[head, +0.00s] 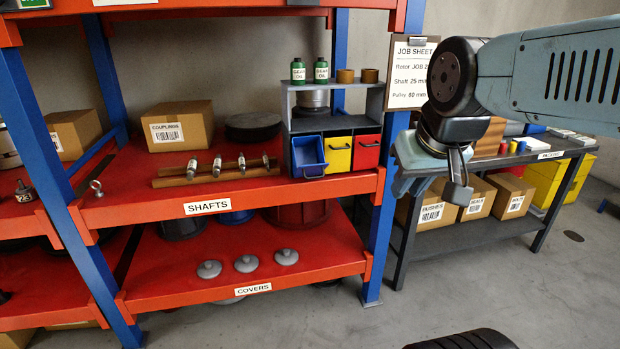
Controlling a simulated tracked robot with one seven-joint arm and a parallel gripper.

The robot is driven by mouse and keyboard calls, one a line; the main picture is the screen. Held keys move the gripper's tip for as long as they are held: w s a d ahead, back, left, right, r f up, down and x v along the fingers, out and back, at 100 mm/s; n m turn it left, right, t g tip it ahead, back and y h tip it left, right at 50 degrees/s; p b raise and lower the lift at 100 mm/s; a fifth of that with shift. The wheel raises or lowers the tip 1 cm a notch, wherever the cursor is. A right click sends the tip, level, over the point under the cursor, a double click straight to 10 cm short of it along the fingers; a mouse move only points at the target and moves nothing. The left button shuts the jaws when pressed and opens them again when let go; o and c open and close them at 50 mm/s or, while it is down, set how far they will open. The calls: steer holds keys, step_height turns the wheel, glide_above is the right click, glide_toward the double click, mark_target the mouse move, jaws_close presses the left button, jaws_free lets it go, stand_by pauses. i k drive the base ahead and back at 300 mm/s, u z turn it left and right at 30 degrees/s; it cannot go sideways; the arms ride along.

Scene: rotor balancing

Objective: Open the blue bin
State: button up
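The blue bin (310,157) is the left one of three small bins in the grey rack on the middle red shelf. It stands out further forward than its neighbours, and its dark inside shows from above. A handle shows on its front. The yellow bin (338,155) and the red bin (366,152) beside it sit flush in the rack. My gripper (432,188) hangs down to the right of the rack, apart from the bins. Its fingers are spread and nothing shows between them.
A blue shelf post (386,215) stands between the bins and my gripper. Oil bottles (298,71) and brown rings (369,75) stand on the rack. Shafts (217,166) lie left of it. A dark packing bench (480,237) is behind my gripper.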

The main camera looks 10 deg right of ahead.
mark_target(307, 158)
steer(key=u, duration=0.2)
steer(key=i, duration=0.8)
steer(key=z, duration=1.1)
